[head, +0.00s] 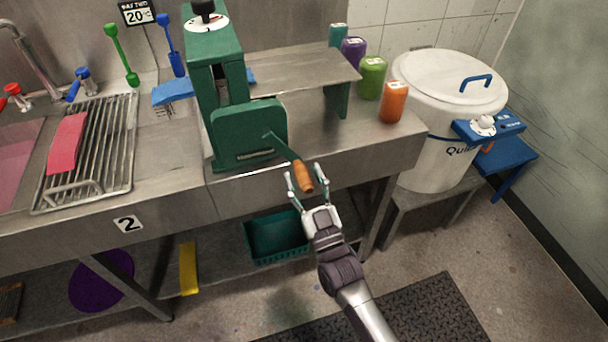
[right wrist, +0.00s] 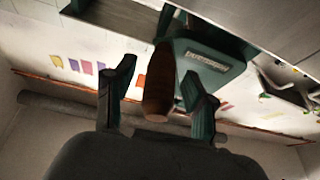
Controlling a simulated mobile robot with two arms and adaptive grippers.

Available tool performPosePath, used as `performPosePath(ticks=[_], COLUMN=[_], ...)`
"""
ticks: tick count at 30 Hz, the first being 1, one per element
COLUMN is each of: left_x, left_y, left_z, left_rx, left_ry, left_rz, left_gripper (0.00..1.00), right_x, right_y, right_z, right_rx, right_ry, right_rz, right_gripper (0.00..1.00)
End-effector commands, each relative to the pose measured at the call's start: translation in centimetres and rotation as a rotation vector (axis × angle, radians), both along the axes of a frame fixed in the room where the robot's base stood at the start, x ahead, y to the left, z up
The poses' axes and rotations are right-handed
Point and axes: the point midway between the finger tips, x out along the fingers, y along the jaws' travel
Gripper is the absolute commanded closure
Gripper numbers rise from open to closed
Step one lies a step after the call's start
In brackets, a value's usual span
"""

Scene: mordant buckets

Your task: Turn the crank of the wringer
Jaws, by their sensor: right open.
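The green wringer (head: 215,95) stands on the steel counter, with a black knob and round dial on top. Its crank has a dark green arm and an orange-brown wooden handle (head: 303,176) that hangs out past the counter's front edge. My right gripper (head: 304,180) is open around the handle, one finger on each side. In the right wrist view the handle (right wrist: 160,85) lies between the two open fingers (right wrist: 158,90), with a gap visible on the left side. Whether the right finger touches it I cannot tell. My left gripper is not in view.
The steel counter (head: 340,160) runs across, its front edge just behind the gripper. Colored jars, such as the orange one (head: 393,102), stand at its right end. A white lidded boiler (head: 440,90) stands to the right. A green basket (head: 277,237) sits on the lower shelf.

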Motion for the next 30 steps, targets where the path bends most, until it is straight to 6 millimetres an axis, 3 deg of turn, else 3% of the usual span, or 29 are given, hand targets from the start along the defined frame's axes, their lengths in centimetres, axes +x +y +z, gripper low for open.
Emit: performPosePath(ticks=[8, 18, 19, 30], left_x=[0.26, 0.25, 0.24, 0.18], left_y=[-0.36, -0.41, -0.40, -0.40], left_z=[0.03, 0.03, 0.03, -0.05], left_rx=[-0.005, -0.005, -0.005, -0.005], left_ry=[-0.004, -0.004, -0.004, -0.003], left_rz=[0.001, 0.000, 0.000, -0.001], left_gripper=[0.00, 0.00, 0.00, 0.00], right_x=[0.18, 0.15, 0.15, 0.14], right_y=[0.07, 0.06, 0.06, 0.09], right_z=[0.04, 0.05, 0.05, -0.05], right_rx=[0.000, 0.000, 0.000, 0.012], right_ry=[0.001, 0.000, 0.000, 0.004], right_rz=[0.000, 0.000, 0.000, 0.000], right_gripper=[0.45, 0.98, 1.00, 1.00])
